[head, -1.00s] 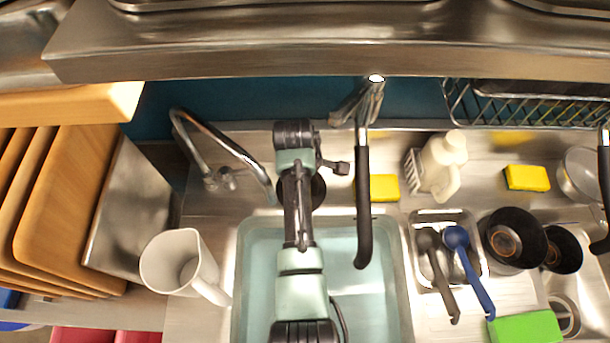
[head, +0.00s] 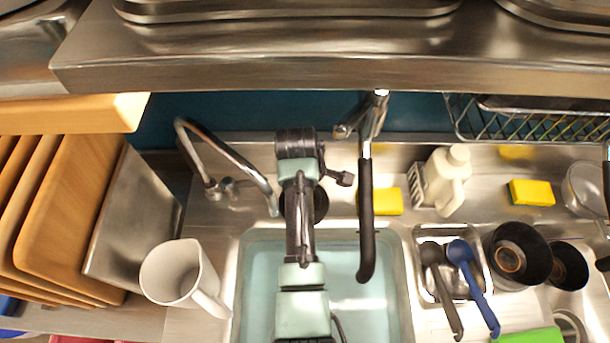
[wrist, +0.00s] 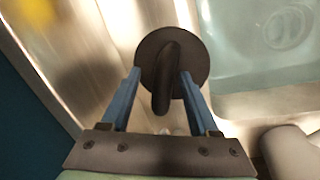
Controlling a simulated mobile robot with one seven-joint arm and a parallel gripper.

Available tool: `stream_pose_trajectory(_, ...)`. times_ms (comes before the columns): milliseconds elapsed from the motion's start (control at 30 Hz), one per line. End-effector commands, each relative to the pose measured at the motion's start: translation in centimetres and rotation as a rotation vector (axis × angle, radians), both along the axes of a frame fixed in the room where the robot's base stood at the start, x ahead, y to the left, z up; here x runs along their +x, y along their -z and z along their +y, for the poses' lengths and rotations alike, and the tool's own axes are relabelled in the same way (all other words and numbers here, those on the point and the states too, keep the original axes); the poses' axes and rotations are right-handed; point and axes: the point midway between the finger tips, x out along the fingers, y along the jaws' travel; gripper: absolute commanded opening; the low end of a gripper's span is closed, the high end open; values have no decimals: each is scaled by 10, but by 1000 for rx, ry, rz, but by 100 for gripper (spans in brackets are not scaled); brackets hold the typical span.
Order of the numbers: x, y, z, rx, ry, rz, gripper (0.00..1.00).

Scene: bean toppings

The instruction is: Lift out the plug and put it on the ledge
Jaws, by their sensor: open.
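The dark round plug (wrist: 190,50) with its upright bar handle lies on the steel ledge (wrist: 112,25) beside the basin's edge in the wrist view. My gripper (wrist: 160,75) is open, with a blue finger on each side of the handle and over the disc. I cannot tell whether the fingers touch it. In the head view the plug (head: 320,205) shows partly behind my arm, behind the water-filled sink (head: 400,300); my fingers are hidden there. The drain (wrist: 288,27) lies bare under the water.
A curved tap (head: 235,155) stands left of my arm and a black-handled spout (head: 366,220) close on its right. A yellow sponge (head: 388,202) and a white jug-shaped bottle (head: 446,180) are further right. A white pitcher (head: 175,270) stands left of the sink.

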Motion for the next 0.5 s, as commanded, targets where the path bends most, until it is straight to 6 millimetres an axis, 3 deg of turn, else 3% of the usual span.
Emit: stream_pose_trajectory(500,-17,-97,8,0,0,-4,61)
